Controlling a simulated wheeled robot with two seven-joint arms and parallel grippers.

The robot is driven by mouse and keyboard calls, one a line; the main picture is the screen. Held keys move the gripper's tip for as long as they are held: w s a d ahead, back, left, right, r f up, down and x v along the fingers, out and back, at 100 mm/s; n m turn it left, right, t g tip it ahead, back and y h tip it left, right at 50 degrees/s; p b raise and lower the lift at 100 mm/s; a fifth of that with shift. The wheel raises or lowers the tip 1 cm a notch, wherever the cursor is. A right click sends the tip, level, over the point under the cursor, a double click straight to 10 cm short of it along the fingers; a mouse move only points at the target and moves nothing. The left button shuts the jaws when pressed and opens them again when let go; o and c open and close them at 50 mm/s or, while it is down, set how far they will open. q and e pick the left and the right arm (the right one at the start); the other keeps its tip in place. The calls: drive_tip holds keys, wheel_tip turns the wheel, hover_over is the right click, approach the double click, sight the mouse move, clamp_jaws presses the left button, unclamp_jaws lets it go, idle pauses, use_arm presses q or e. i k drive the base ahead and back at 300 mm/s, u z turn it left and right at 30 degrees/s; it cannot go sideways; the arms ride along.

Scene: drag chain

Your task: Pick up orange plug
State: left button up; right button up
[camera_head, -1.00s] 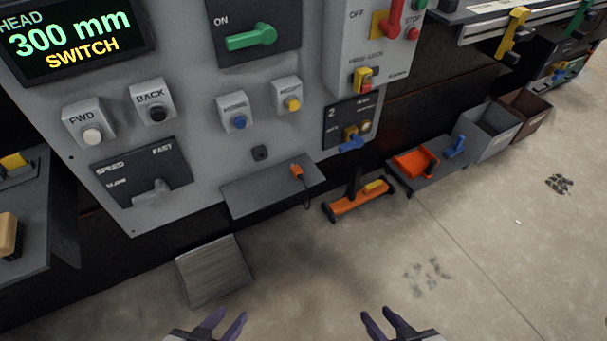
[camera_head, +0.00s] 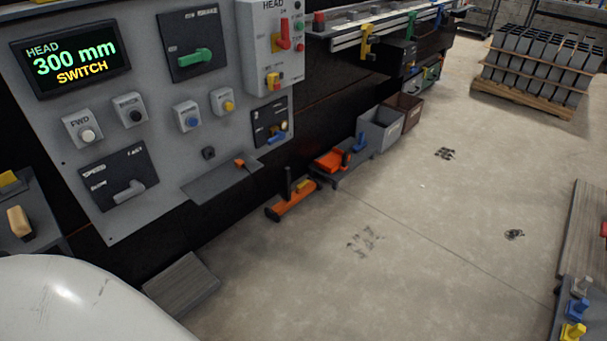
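The small orange plug (camera_head: 240,162) rests on the narrow grey shelf (camera_head: 212,184) that sticks out at the foot of the grey control panel (camera_head: 70,168). It is small in this view, and its cord cannot be made out clearly. A dark socket (camera_head: 208,153) sits in the panel just above the shelf, to the left of the plug. Neither of my grippers is in view, so nothing of mine touches the plug here.
A grey slatted block (camera_head: 182,285) lies below the panel. The middle floor is clear.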

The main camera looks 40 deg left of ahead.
sight(240, 164)
drive_tip(key=z, duration=0.35)
drive_tip(key=i, duration=1.1)
drive_tip(key=u, duration=0.55)
drive_tip(key=i, duration=1.55)
drive_tip(key=u, duration=1.2)
